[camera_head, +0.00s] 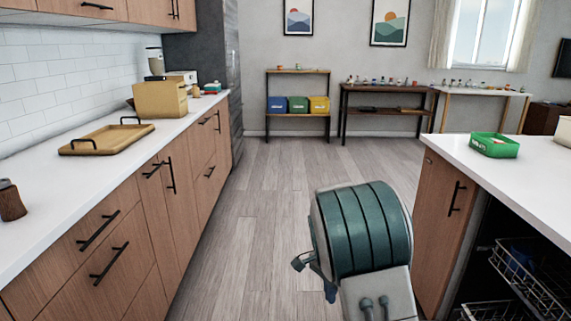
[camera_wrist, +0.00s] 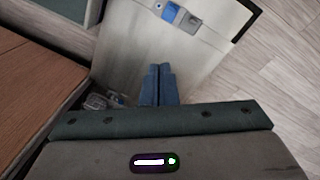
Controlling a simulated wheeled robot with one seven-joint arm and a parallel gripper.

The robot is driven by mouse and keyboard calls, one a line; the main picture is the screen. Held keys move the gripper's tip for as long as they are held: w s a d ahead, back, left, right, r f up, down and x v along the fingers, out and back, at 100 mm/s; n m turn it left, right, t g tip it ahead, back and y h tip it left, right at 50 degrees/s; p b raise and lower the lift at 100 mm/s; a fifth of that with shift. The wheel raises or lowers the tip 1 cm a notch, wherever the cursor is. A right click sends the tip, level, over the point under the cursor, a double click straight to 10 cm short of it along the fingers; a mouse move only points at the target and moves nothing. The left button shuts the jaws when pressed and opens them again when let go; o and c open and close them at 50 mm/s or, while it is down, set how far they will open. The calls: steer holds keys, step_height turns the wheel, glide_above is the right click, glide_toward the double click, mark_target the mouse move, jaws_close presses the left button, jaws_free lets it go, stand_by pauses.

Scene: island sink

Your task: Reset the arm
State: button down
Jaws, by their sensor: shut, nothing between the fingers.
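My gripper (camera_wrist: 159,72) shows in the wrist view as two blue-grey fingers side by side, shut with nothing between them. It is above a pale flat panel (camera_wrist: 150,40), which looks like the inside of an open dishwasher door with a small blue and grey fitting. In the head view my green-banded arm stands low in the picture, over the floor between the counters. The gripper's fingertips cannot be made out clearly there.
An open dishwasher with wire racks (camera_head: 526,285) is under the white island counter (camera_head: 545,172) at right. A green box (camera_head: 494,146) stands on that counter. The left counter holds a wooden tray (camera_head: 107,140) and a tan box (camera_head: 160,100). The aisle floor (camera_head: 262,200) is clear.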

steer(key=s+d+r+n+t+p, duration=0.1)
steer(key=s+r+n+t+p, duration=0.1)
steer(key=s+r+n+p, duration=0.3)
steer(key=s+d+r+n+t+y+p, duration=0.1)
steer(key=s+r+n+p, duration=0.5)
steer(key=s+r+p, duration=0.6)
steer(key=s+d+r, duration=0.1)
steer(key=s+r, duration=0.6)
steer(key=r, duration=0.6)
steer(key=shift+s+d+r+t, duration=0.15)
steer(key=shift+d+r+t, duration=0.1)
steer(key=shift+r+t, duration=0.15)
